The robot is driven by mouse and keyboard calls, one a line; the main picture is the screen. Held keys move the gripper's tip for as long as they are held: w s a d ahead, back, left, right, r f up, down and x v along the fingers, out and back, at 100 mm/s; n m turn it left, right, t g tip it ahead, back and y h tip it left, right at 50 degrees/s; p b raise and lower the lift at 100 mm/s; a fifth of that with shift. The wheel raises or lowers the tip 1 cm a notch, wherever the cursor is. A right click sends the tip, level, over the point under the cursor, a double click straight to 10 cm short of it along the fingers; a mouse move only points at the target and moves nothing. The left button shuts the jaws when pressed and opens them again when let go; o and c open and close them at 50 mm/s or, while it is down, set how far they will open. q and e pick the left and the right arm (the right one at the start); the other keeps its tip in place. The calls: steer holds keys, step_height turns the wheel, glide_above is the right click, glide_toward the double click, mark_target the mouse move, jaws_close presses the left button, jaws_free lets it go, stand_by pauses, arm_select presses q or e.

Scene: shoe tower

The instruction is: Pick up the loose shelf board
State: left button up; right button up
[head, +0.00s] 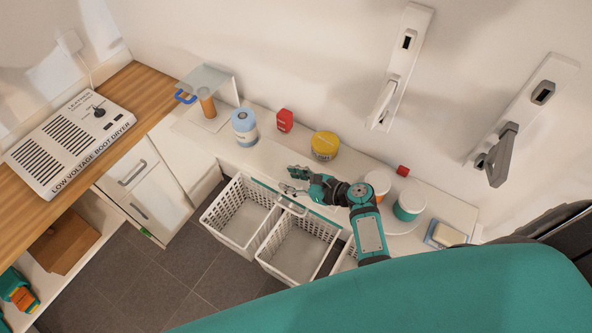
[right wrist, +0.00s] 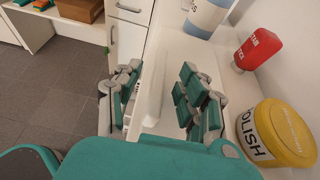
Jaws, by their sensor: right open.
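My right gripper (head: 292,181) is open over the front edge of the long white ledge (head: 265,162), above the white baskets. In the right wrist view my right gripper (right wrist: 158,98) has its fingers spread, with a white board-like surface (right wrist: 153,75) showing between them. I cannot tell whether this surface is the loose shelf board or part of the ledge. I see no clear grip on it. My arm and fingers hide part of the ledge. My left gripper is not in view.
A blue-white container (head: 245,127), red bottle (head: 285,120), yellow polish tub (head: 324,145) and two lidded tubs stand along the ledge. White baskets (head: 240,216) sit below. A boot dryer (head: 70,142) lies on the wooden counter. Grey floor is clear at lower left.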

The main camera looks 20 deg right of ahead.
steer(key=shift+w+a+f, duration=0.2)
steer(key=shift+w+a, duration=0.05)
steer(key=shift+w, duration=0.05)
steer(key=shift+c, duration=0.5)
jaws_close()
steer(key=shift+r, duration=0.1)
